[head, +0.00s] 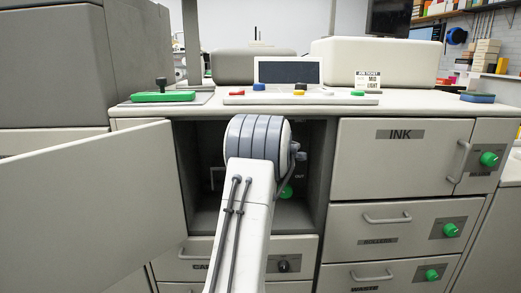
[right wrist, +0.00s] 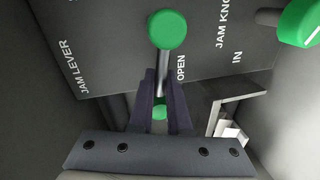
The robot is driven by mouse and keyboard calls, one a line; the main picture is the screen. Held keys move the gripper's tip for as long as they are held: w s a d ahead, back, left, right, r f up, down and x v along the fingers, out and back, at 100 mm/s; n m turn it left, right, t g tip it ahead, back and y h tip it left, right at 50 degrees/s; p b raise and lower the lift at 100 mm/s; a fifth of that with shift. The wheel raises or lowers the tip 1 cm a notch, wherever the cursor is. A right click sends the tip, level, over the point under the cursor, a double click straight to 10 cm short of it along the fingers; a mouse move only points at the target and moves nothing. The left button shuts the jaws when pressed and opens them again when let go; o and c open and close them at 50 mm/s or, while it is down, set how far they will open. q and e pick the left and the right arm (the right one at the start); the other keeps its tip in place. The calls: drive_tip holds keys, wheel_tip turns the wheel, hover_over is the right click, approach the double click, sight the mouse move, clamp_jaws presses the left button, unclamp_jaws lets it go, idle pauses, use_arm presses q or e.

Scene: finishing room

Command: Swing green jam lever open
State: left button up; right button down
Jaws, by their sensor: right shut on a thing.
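The green jam lever (right wrist: 166,30) has a round green knob on a pale metal shaft. It shows in the right wrist view between the panel words "JAM LEVER" and "OPEN". My right gripper (right wrist: 162,82) is shut on the lever, its two dark fingers around the shaft below the knob. A small green part shows low between the fingers. In the head view my right arm reaches into the open cabinet (head: 206,218) and hides this gripper and the lever. My left gripper is not in view.
A second green knob (right wrist: 300,22) stands right of the lever by the "JAM KNO" label. The open cabinet door (head: 95,205) spreads left. The cabinet side walls are close. A white bracket (right wrist: 232,108) sits right of the fingers. Closed drawers (head: 385,218) are at the right.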

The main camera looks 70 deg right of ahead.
idle(0.3)
drive_tip(key=c, duration=0.9)
unclamp_jaws()
drive_tip(key=shift+o, duration=0.2)
drive_tip(key=v, duration=1)
drive_tip(key=shift+a, duration=0.2)
